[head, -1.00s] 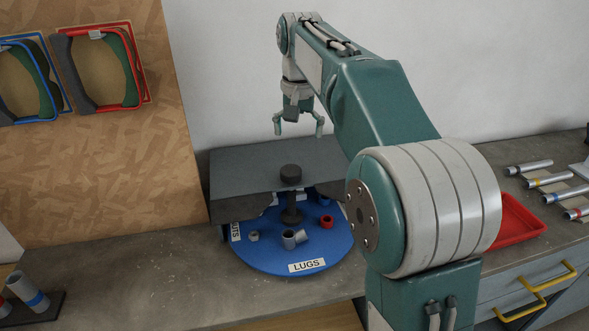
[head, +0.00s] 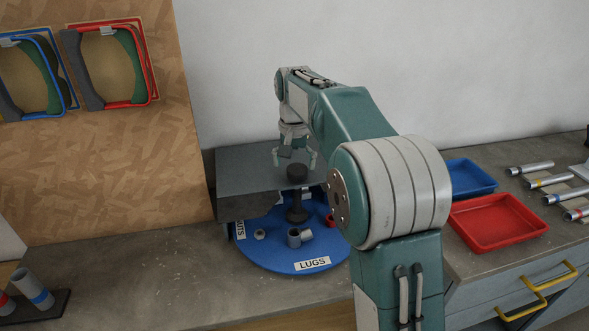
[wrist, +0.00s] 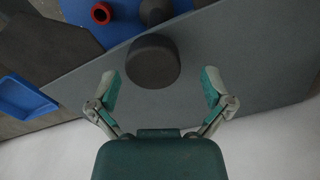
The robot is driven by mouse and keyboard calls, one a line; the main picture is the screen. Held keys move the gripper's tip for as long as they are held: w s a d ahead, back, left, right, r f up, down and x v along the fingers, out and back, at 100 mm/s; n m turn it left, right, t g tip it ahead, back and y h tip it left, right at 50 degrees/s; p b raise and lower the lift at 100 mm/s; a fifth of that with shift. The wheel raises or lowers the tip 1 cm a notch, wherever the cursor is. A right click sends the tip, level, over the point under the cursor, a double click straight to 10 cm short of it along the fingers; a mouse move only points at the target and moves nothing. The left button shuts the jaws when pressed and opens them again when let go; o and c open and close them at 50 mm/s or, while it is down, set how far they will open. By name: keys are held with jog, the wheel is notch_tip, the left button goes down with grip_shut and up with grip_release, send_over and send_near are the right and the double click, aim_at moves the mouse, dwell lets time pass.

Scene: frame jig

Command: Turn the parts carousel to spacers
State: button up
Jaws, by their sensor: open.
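The parts carousel (head: 275,250) is a blue round turntable on the bench, partly under a dark grey cover. The LUGS label (head: 312,264) faces the front and a label ending in "UTS" (head: 240,230) is at its left; no spacers label can be read. A dark knob (head: 297,173) tops the central post. In the wrist view the round knob (wrist: 153,62) lies just ahead of the fingertips. My gripper (head: 294,160) is open and empty, above the grey cover and just behind the knob. The wrist view shows its spread fingers (wrist: 160,90).
The grey cover (head: 240,165) hides the carousel's back. Grey parts (head: 294,238) and a red ring (head: 331,221) lie on it. Red (head: 500,222) and blue (head: 468,177) trays and several tubes (head: 530,168) are at right. Frames hang on the board at left.

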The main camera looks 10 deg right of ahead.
jog(key=shift+d+f, duration=0.1)
jog(key=shift+f, duration=0.45)
jog(key=shift+d+f, duration=0.3)
jog(key=shift+d, duration=0.05)
jog(key=shift+a, duration=0.15)
jog(key=c, duration=1.2)
jog(key=shift+c, duration=0.2)
